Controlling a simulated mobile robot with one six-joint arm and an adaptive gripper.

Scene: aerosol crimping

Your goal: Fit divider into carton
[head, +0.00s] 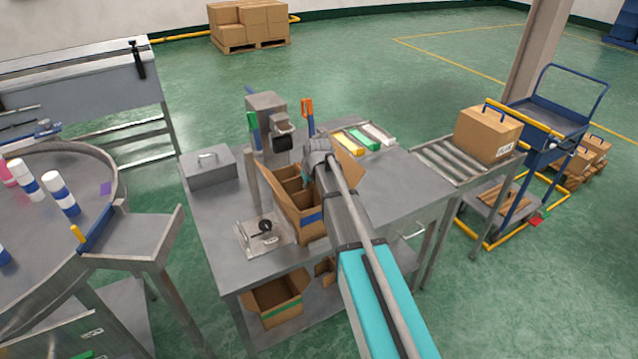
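An open brown carton (312,228) with a blue mark on its side stands on the grey workbench, its flaps spread outward. Brown cardboard walls that look like the divider (292,186) show in the carton's mouth, left of my wrist. I cannot tell how deep they sit or whether they touch the bottom. My arm reaches in from the lower right over the carton. My gripper (312,160) is at the carton's opening, close to the divider. My wrist and forearm hide the fingers and the carton's right part, so its grip is unclear.
A metal fixture with a black knob (264,228) sits left of the carton. A crimping press (268,112) stands behind, beside a grey box (209,165). A roller conveyor (462,160) bears a closed carton (487,133). Another open carton (279,308) is below.

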